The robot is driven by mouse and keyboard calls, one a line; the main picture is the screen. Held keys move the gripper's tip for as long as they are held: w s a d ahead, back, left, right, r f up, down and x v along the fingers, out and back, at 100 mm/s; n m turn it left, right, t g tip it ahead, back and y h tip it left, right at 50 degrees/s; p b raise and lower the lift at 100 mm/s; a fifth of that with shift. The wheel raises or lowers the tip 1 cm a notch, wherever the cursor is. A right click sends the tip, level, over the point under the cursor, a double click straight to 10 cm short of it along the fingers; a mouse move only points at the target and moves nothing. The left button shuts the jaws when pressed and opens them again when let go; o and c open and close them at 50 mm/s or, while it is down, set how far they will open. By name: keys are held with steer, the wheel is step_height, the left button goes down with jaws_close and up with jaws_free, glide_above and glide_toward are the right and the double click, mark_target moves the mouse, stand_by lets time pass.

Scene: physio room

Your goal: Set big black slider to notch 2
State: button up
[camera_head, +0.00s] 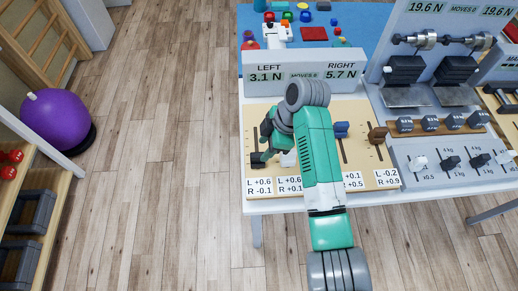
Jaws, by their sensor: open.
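A board with slotted sliders (357,175) lies on the table under a display reading left 3.1 N and right 5.7 N. A black slider knob (257,160) sits low at the board's left end. My gripper (266,139) is above and close to this knob, open; its fingers are small and dark, and I cannot tell whether they touch it. A white knob (288,159) is just right of it, partly behind my arm. A blue knob (341,129) and a brown knob (377,134) stand further right. Notch marks are too small to read.
A grey panel (428,185) with small black and white sliders, weights and a 19.6 N display adjoins on the right. A blue mat (360,20) with small coloured objects lies behind. A purple ball (56,119) and shelf (30,193) are left; the floor between is clear.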

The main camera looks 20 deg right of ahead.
mark_target(258, 155)
steer(key=x, duration=0.4)
steer(key=shift+w+a+f+b, duration=0.1)
steer(key=shift+w+f+b, duration=0.05)
steer(key=shift+f+b, duration=0.15)
steer(key=shift+r, duration=0.1)
steer(key=shift+c, duration=0.2)
jaws_close()
